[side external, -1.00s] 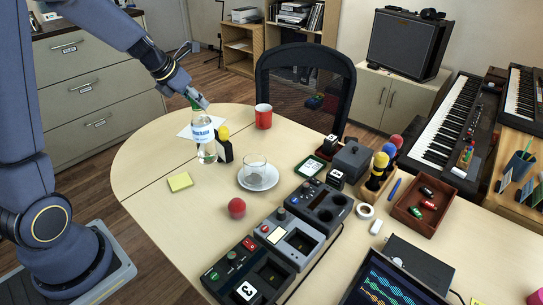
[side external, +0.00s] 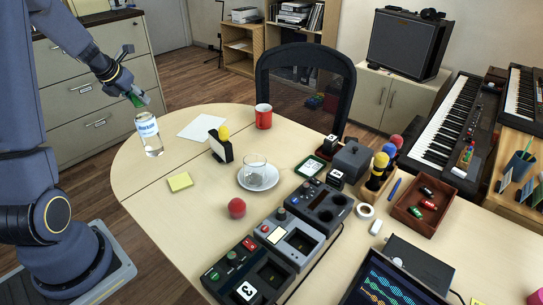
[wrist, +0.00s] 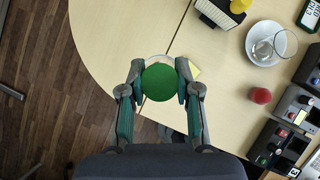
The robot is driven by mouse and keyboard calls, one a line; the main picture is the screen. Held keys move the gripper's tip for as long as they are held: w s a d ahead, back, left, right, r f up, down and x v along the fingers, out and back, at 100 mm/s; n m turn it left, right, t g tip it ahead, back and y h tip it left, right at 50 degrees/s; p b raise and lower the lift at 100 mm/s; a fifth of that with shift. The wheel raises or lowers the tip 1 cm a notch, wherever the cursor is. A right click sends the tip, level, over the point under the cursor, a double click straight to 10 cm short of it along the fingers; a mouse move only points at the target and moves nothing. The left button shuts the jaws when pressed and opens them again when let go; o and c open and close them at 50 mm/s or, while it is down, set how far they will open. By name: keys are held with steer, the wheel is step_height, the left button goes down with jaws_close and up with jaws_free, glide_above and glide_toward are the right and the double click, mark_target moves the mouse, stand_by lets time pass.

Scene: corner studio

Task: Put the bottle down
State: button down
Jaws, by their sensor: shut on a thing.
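The clear bottle (side external: 149,135) has a white and blue label and a green cap. It stands near the left rim of the round-ended table (side external: 135,180) in the side view, close to upright. My gripper (side external: 139,100) is at its top, shut on the cap. In the wrist view the green cap (wrist: 159,82) sits between the two fingertips of my gripper (wrist: 158,84) and hides most of the bottle. I cannot tell whether the bottle's base touches the table.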

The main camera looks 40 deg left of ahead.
steer(key=a+x, duration=0.1)
steer(key=x, duration=0.6)
steer(key=w+a+r+x, duration=0.1)
steer(key=a+x, duration=0.1)
steer(key=x, duration=0.6)
steer(key=shift+w+a, duration=0.2)
steer(key=shift+w, duration=0.05)
steer(key=shift+f, duration=0.1)
steer(key=c, duration=0.8)
jaws_free()
